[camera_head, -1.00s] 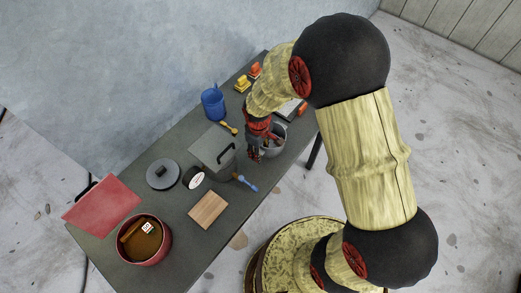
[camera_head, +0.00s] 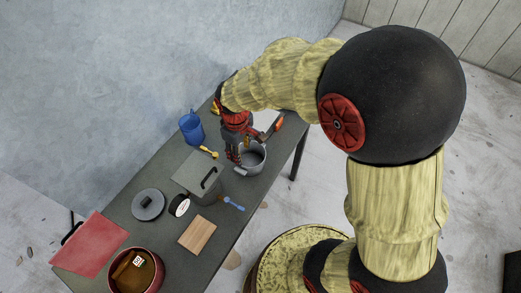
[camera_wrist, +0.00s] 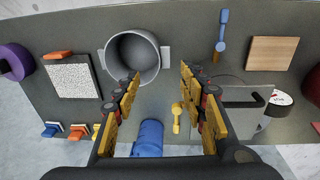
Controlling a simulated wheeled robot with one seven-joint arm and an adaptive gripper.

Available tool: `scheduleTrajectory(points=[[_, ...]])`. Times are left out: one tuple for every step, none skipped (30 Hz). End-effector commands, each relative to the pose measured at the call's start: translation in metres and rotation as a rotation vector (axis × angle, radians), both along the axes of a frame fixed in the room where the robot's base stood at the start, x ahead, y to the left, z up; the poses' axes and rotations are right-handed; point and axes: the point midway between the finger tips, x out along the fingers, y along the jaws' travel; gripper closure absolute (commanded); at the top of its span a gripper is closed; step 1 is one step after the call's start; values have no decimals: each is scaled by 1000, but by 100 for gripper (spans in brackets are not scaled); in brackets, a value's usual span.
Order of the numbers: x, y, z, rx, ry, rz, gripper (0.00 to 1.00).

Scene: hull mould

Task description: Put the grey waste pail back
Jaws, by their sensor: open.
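The grey waste pail (camera_head: 252,163) stands upright on the dark table, near its far right end. In the wrist view the pail (camera_wrist: 118,52) shows its round open mouth with a tab on each side, and looks empty. My gripper (camera_head: 236,158) is at the pail's left side in the head view and hides part of its rim. In the wrist view my gripper (camera_wrist: 160,82) has its fingers wide apart with nothing held. The pail's right tab shows ahead of the gap, and the left fingertip overlaps the pail's lower edge. I cannot tell whether they touch.
A grey lidded bin (camera_head: 183,173) stands close by, with a blue-handled tool (camera_head: 233,203) and wooden board (camera_head: 198,234) nearer. A blue jug (camera_wrist: 149,137), yellow tool (camera_wrist: 177,117) and speckled pad (camera_wrist: 75,78) surround the pail. Bare tabletop (camera_wrist: 184,48) lies right of the pail.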

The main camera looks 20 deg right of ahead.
Motion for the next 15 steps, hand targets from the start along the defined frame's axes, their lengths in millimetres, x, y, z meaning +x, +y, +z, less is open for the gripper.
scheduleTrajectory(points=[[-3,-4,26,10,-38,-37,58],[-8,-8,40,16,-56,-65,58],[-15,-12,62,28,-88,-108,58],[-22,-16,78,37,-111,-142,58],[-30,-19,94,46,-134,-176,58],[-41,-23,112,60,-163,-221,58],[-50,-27,125,71,-184,-255,58],[-59,-29,138,83,-207,-288,58],[-73,-33,153,98,-235,-330,58],[-82,-36,163,109,-256,-362,58],[-92,-38,172,121,-276,-391,58],[-105,-41,182,136,-300,-428,58],[-114,-42,188,148,-317,-455,58],[-122,-44,194,158,-332,-478,58],[-132,-45,200,171,-350,-507,58]])
